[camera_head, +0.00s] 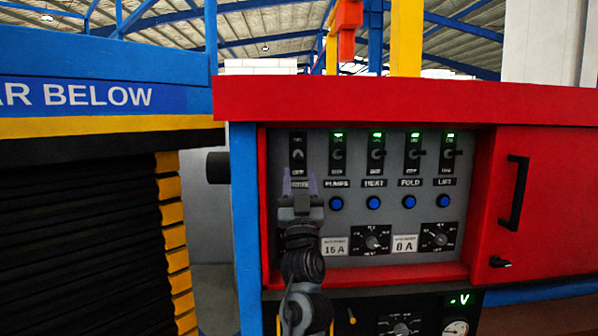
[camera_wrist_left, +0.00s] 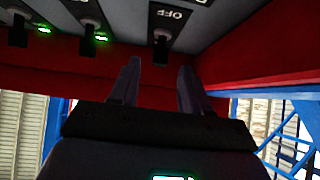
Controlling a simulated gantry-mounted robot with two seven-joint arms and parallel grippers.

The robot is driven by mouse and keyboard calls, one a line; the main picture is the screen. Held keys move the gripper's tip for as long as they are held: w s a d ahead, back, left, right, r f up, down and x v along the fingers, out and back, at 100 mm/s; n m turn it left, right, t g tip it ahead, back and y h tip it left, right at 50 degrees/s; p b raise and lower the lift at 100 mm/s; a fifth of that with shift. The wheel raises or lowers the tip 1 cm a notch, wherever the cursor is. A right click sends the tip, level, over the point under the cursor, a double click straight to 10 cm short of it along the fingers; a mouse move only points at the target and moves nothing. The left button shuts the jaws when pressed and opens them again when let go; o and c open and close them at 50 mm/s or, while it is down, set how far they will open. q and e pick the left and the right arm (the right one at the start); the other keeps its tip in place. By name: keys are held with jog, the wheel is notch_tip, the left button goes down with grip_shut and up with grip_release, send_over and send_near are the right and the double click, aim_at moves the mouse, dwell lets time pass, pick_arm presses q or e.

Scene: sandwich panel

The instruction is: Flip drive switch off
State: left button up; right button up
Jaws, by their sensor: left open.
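The drive switch (camera_head: 298,153) is the leftmost black toggle in the top row of the grey panel. Its lamp shows no green light, unlike the others. In the left wrist view, its toggle (camera_wrist_left: 161,48) hangs near an "OFF" marking, just beyond the fingertips. My left gripper (camera_head: 300,182) is open and empty, with its two fingers spread, just below this switch in the head view. The fingers also show in the left wrist view (camera_wrist_left: 160,72), apart from each other. They partly cover the label under the switch. I cannot tell whether they touch the toggle.
Several other switches, including the pumps switch (camera_head: 338,154) and heat switch (camera_head: 377,154), have green lamps lit. Blue buttons (camera_head: 374,202) and dials (camera_head: 373,240) sit below. The red frame (camera_head: 400,100) overhangs the recessed panel, and its side wall is close on the left.

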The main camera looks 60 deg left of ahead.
pick_arm(q)
jog(key=shift+b+v, duration=0.55)
jog(key=shift+v, duration=2.25)
jog(key=shift+a, duration=0.1)
